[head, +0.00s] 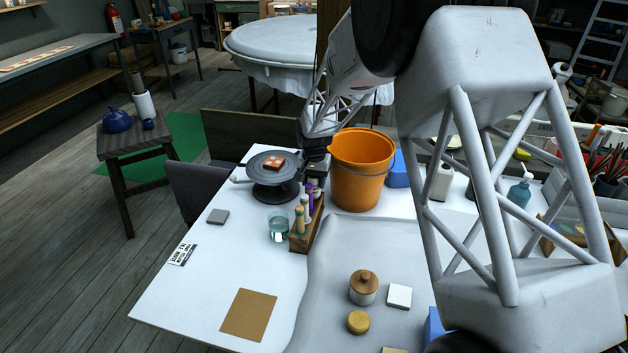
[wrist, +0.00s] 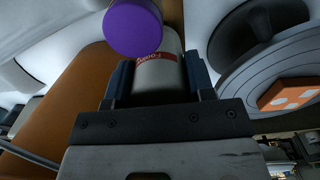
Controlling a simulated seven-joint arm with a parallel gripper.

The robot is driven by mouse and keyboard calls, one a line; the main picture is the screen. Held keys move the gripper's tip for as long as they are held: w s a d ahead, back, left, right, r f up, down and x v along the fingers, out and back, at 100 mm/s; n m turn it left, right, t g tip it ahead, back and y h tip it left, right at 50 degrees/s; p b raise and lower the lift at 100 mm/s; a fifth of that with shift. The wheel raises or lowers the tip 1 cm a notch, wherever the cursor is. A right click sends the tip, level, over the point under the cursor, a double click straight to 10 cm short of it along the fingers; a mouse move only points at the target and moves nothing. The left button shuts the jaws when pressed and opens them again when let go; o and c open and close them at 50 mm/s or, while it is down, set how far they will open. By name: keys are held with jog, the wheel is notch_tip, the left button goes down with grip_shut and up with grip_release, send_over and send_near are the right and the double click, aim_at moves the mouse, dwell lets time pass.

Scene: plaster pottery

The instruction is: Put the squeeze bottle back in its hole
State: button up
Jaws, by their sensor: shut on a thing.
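My gripper (wrist: 160,82) is shut on a squeeze bottle (wrist: 162,78), pale with a red label band, in the wrist view. A round purple part (wrist: 132,26) overlaps the bottle's far end; I cannot tell if it belongs to this bottle. In the head view my gripper (head: 318,168) is just above and behind a wooden rack (head: 302,241). The rack holds bottles with tan tops (head: 300,215), and purple (head: 314,186) shows at its back end. The rack's holes are hidden by bottles and by the angle.
An orange bucket (head: 360,180) stands close to the right of my gripper. A dark turntable (head: 275,190) with an orange tile (head: 274,164) is close on the left. A glass of liquid (head: 278,232) stands beside the rack.

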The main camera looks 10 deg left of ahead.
jog(key=shift+f, duration=0.3)
jog(key=o, duration=0.7)
jog(key=shift+r, duration=0.1)
jog(key=shift+r, duration=3.8)
